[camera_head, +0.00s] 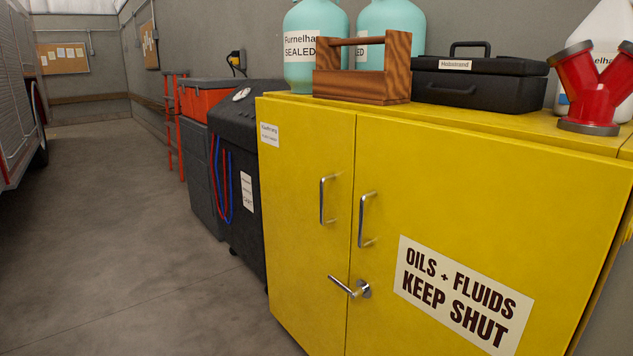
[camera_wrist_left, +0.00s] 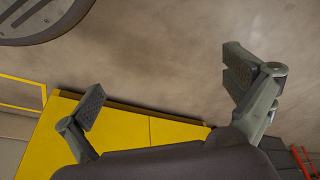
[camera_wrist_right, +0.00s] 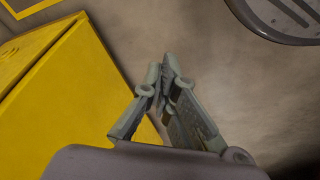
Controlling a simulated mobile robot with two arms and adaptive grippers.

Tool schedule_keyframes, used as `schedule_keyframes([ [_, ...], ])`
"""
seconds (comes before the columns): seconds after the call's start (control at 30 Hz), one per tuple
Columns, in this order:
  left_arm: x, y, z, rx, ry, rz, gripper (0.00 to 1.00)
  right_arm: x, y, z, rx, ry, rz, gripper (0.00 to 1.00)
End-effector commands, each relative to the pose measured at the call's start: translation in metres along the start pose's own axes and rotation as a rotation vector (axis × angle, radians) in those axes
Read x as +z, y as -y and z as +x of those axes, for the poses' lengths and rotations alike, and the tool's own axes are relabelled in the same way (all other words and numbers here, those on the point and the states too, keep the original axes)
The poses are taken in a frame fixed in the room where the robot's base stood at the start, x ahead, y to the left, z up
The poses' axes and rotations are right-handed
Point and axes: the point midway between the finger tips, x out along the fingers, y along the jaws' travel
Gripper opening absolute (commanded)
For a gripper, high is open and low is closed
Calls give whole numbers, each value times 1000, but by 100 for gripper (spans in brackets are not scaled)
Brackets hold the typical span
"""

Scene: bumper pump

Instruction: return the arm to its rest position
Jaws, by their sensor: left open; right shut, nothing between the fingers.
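My left gripper (camera_wrist_left: 165,80) is open and empty in the left wrist view. It hangs above bare floor, with part of a yellow surface behind its fingers. My right gripper (camera_wrist_right: 165,68) is shut with nothing between its fingers in the right wrist view. The yellow cabinet (camera_wrist_right: 62,95) stands to its left there, apart from the fingers. Neither arm shows in the head view. In the head view the yellow cabinet (camera_head: 300,240) has both doors shut, two upright handles and a lever latch (camera_head: 350,288).
On the cabinet stand teal bottles (camera_head: 300,45), a wooden carrier (camera_head: 365,75), a black toolbox (camera_head: 475,78) and a red pipe fitting (camera_head: 590,85). A dark machine (camera_head: 250,150) with red and blue hoses stands beside the cabinet. The floor (camera_head: 120,230) at left is clear.

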Motion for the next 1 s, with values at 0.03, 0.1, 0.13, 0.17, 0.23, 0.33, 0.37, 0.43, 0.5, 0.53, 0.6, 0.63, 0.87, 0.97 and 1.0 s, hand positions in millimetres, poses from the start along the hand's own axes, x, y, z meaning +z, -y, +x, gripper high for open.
schedule_keyframes([
  [0.03, 1, 0, 2, 1, 11, 1, 100, 1, 0, 2, -1, 11, -1, 0],
  [0.1, 5, -1, 14, 3, 22, 3, 100, 6, 1, 14, -3, 23, -3, 0],
  [0.13, 8, -2, 19, 4, 27, 3, 100, 8, 2, 19, -4, 28, -4, 0],
  [0.17, 11, -2, 25, 5, 33, 4, 100, 11, 2, 25, -4, 33, -5, 0],
  [0.23, 20, -3, 38, 6, 46, 7, 100, 20, 3, 39, -7, 46, -8, 0],
  [0.33, 39, -4, 58, 9, 66, 10, 100, 39, 4, 58, -9, 65, -12, 0],
  [0.37, 46, -5, 62, 10, 72, 11, 100, 46, 5, 63, -10, 72, -13, 0],
  [0.43, 63, -6, 72, 11, 86, 14, 100, 63, 6, 73, -11, 85, -16, 0],
  [0.5, 83, -6, 80, 13, 101, 18, 100, 82, 6, 80, -13, 100, -19, 0],
  [0.53, 91, -7, 82, 14, 105, 19, 100, 91, 7, 82, -13, 105, -20, 0],
  [0.6, 113, -7, 86, 15, 120, 22, 100, 113, 7, 86, -15, 120, -24, 0],
  [0.63, 123, -8, 86, 16, 126, 24, 100, 122, 7, 86, -16, 125, -25, 0],
  [0.87, 192, -7, 79, 19, 163, 33, 100, 192, 7, 79, -19, 163, -35, 0],
  [0.97, 212, -6, 74, 20, 172, 37, 100, 212, 6, 74, -19, 172, -38, 0],
  [1.0, 218, -6, 72, 20, 174, 38, 100, 218, 6, 73, -20, 174, -39, 0],
])
